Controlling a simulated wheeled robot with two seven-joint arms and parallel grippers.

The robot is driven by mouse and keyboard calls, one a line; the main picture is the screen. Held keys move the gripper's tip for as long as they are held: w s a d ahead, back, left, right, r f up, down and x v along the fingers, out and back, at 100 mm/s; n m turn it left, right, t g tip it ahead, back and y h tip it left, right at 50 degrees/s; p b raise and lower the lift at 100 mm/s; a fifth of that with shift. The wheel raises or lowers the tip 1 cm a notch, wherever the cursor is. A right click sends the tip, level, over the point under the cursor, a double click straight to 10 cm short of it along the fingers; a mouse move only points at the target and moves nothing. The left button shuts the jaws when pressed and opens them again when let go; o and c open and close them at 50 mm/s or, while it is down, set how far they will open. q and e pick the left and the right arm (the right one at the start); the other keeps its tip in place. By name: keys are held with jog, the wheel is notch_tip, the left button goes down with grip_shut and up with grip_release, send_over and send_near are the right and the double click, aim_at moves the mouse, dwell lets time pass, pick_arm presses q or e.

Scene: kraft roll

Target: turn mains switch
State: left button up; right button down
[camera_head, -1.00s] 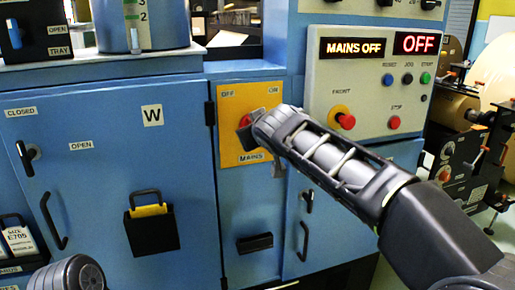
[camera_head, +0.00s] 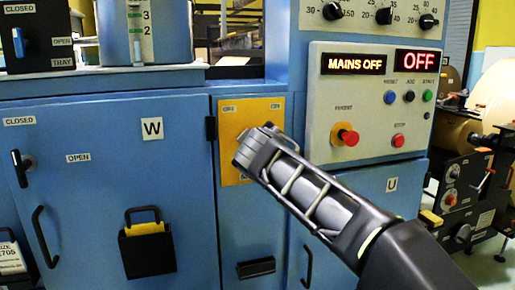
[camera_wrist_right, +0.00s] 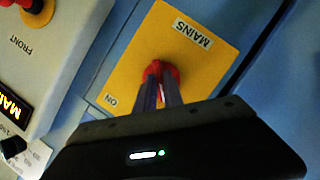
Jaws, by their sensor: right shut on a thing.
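The yellow mains plate (camera_head: 232,120) is on a narrow blue panel, with OFF at its upper left and ON at its upper right. My right gripper (camera_head: 243,158) reaches it from the right and hides the switch in the head view. In the right wrist view, the red switch knob (camera_wrist_right: 158,70) sits on the yellow plate (camera_wrist_right: 195,70), and my right gripper (camera_wrist_right: 160,88) is shut on it. The knob's exact angle is hard to tell. The mains display (camera_head: 355,64) reads MAINS OFF. My left gripper is out of view.
Right of the plate is a grey control panel (camera_head: 325,110) with a red front stop knob (camera_head: 346,135), several buttons and an OFF display (camera_head: 418,60). A blue cabinet door (camera_head: 95,190) with handles and a black holder (camera_head: 150,252) is on the left.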

jog(key=c, duration=1.5)
grip_release()
jog(key=shift+o, duration=0.2)
jog(key=b+v, duration=0.1)
jog(key=v, duration=0.6)
jog(key=shift+s, duration=0.35)
jog(key=shift+r, duration=0.1)
